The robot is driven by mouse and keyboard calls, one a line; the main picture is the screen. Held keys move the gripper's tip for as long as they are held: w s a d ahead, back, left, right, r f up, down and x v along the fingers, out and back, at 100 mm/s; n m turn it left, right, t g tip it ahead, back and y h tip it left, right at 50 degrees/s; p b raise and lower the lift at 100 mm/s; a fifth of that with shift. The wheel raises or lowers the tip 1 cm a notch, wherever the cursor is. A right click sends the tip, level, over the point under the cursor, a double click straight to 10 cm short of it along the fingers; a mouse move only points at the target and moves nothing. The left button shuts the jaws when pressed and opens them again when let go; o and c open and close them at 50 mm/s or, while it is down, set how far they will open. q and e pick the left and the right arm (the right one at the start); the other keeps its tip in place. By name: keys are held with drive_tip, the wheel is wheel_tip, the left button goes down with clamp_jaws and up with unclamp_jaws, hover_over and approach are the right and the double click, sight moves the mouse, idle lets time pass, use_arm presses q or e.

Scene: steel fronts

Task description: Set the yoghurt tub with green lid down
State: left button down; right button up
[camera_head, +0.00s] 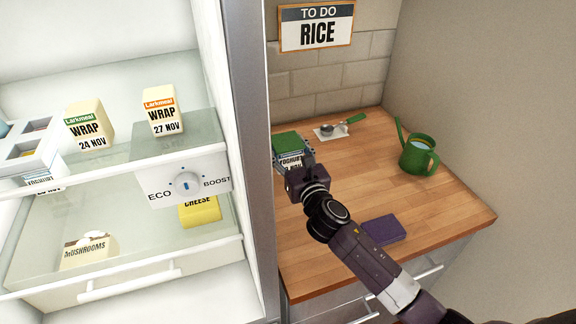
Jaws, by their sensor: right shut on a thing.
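The yoghurt tub with green lid (289,143) is at the left end of the wooden counter (446,208), close to the fridge's side. Its white label is partly hidden by my right gripper (299,168), which is shut on the tub from the front. I cannot tell whether the tub's base touches the counter. My left gripper is not in view.
An open fridge on the left holds wraps (89,124), a cheese pack (200,211) and a mushrooms pack (89,252). The counter's middle is clear.

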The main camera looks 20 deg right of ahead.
sight(287, 164)
wheel_tip(287, 164, down, 6)
drive_tip(key=shift+r+b, duration=0.15)
drive_tip(key=shift+b, duration=0.7)
drive_tip(key=o, duration=1.5)
drive_tip(key=shift+f, duration=0.2)
drive_tip(key=shift+o, duration=0.2)
drive_tip(key=shift+r, duration=0.15)
drive_tip(key=shift+s, duration=0.35)
drive_tip(key=s+b, duration=0.1)
drive_tip(key=s, duration=1)
drive_tip(key=shift+s+d, duration=0.2)
